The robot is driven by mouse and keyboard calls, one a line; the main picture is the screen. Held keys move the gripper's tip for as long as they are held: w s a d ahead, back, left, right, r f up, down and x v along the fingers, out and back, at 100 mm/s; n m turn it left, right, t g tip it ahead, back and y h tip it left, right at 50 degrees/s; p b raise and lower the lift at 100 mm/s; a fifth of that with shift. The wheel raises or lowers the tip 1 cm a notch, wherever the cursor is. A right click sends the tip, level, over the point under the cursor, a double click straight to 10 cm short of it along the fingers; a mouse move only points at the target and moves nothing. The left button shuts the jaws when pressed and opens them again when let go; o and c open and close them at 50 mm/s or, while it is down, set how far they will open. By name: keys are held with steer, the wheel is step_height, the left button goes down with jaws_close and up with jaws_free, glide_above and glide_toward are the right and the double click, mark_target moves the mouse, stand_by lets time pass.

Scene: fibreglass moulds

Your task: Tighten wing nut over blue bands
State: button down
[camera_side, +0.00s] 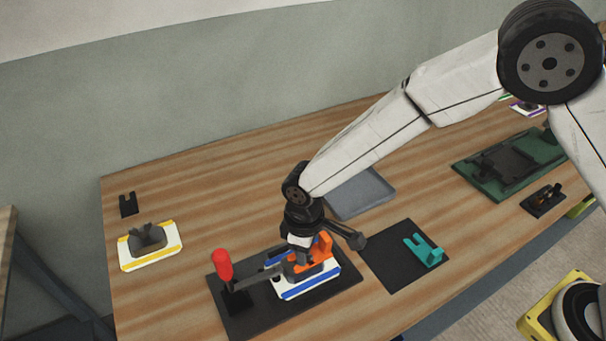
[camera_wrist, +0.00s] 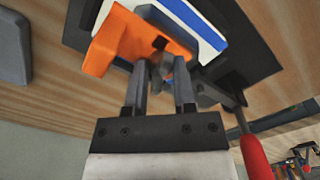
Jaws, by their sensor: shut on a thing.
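The mould with blue bands (camera_side: 308,282) is a white block with blue stripes, sitting on a black base plate (camera_side: 240,322). It also shows at the top of the wrist view (camera_wrist: 203,25). An orange part (camera_side: 325,246) stands on the mould, and it fills the upper left of the wrist view (camera_wrist: 118,40). My gripper (camera_side: 298,262) points down over the mould. In the wrist view its two fingers (camera_wrist: 160,90) straddle a small grey piece (camera_wrist: 160,68), probably the wing nut, beside the orange part. The fingers hide much of it.
A red-handled clamp (camera_side: 223,265) stands close to the left of my gripper. A white mould with yellow bands (camera_side: 150,246) lies at the left. A teal bracket (camera_side: 424,250) lies on a black mat (camera_side: 390,277) at the right. A grey tray (camera_side: 361,194) is behind.

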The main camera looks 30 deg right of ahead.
steer(key=shift+a+m, duration=0.1)
steer(key=shift+m, duration=2)
steer(key=shift+c, duration=2.1)
jaws_free()
steer(key=shift+r, duration=3.9)
